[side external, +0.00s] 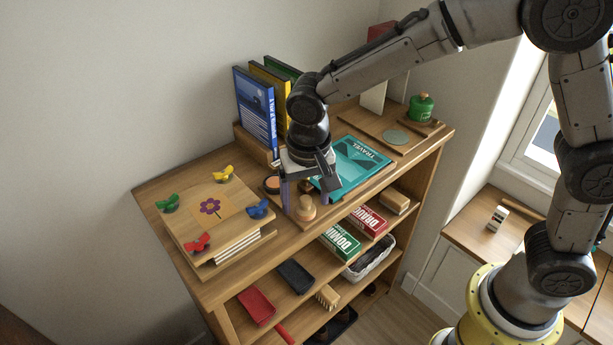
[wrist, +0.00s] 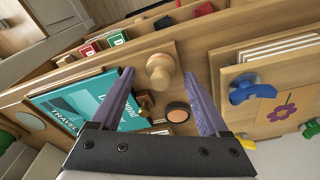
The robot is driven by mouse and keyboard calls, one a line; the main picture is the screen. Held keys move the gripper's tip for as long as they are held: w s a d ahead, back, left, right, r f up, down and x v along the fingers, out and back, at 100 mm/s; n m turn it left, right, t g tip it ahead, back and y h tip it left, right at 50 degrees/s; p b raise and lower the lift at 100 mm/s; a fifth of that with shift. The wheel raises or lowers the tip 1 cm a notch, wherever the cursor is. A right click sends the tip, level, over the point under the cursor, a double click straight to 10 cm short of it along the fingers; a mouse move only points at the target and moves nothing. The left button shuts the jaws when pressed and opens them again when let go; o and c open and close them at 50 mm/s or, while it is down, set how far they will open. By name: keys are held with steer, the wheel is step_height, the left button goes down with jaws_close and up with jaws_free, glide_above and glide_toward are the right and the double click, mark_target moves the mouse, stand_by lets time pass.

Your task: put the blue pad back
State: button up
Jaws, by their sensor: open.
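No pad is clearly blue. A dark, flat, bluish-grey pad-like thing (side external: 296,277) lies on the shelf below the top, beside a red one (side external: 257,305). The wrist view shows a dark shape (wrist: 163,22) and a red one (wrist: 203,10) there, both small. My gripper (side external: 304,199) is open and empty over the cabinet top. In the wrist view its fingers (wrist: 159,74) are either side of a pale wooden knob (wrist: 160,66), apart from it. A round dark dish with a peach face (wrist: 177,113) and a small brass piece (wrist: 143,103) stand behind the knob.
A teal travel book (side external: 353,167) lies right of my gripper. A wooden press with coloured wing nuts (side external: 211,208) stands left; upright books (side external: 256,110) stand behind. Domino boxes (side external: 340,242), a basket (side external: 370,260) and a brush (side external: 327,296) are on the shelves below.

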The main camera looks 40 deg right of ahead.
mark_target(307, 213)
step_height(307, 213, up, 10)
steer(key=s+r, duration=0.1)
steer(key=s+d+r+n+t, duration=0.1)
steer(key=s+d+r, duration=0.25)
steer(key=d, duration=0.25)
steer(key=s+d+f+n+t, duration=0.1)
steer(key=s+d+n, duration=0.1)
steer(key=s+d, duration=0.3)
steer(key=s+d+f+n+t, duration=0.1)
steer(key=s+d+f+t, duration=0.1)
steer(key=s+d, duration=0.4)
steer(key=s, duration=0.5)
steer(key=shift+s+d+n+y, duration=0.15)
steer(key=shift+s+n+y, duration=0.15)
steer(key=shift+s+n, duration=0.1)
